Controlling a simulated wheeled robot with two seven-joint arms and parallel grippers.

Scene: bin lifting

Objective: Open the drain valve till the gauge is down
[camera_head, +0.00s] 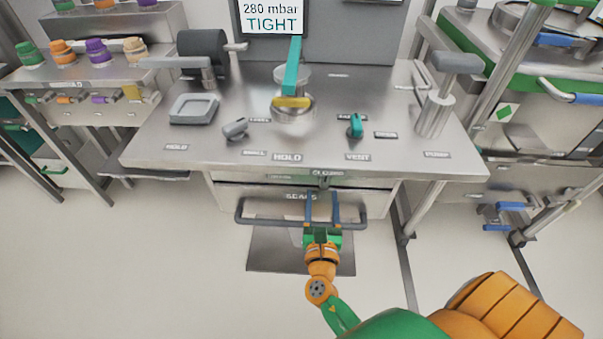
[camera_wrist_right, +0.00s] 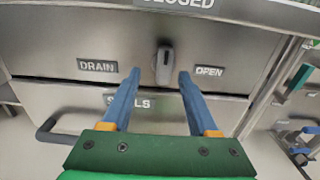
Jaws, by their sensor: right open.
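The drain valve's grey lever (camera_wrist_right: 163,65) stands upright on the bench's front panel, between the DRAIN and OPEN labels and under the CLOSED label. It shows small in the head view (camera_head: 324,182). My right gripper (camera_head: 322,196) is open in front of that panel; its two blue fingers (camera_wrist_right: 160,78) stand on either side of the lever in the wrist view. I cannot tell whether they touch it. The gauge display (camera_head: 271,17) at the top reads 280 mbar, TIGHT. My left gripper is out of view.
A drawer marked SEALS with a dark bar handle (camera_head: 245,217) is just below the valve. The steel bench top (camera_head: 220,140) carries a teal and yellow lever (camera_head: 293,70), a small teal VENT valve (camera_head: 355,126) and a pump lever (camera_head: 440,95). Racks stand at both sides.

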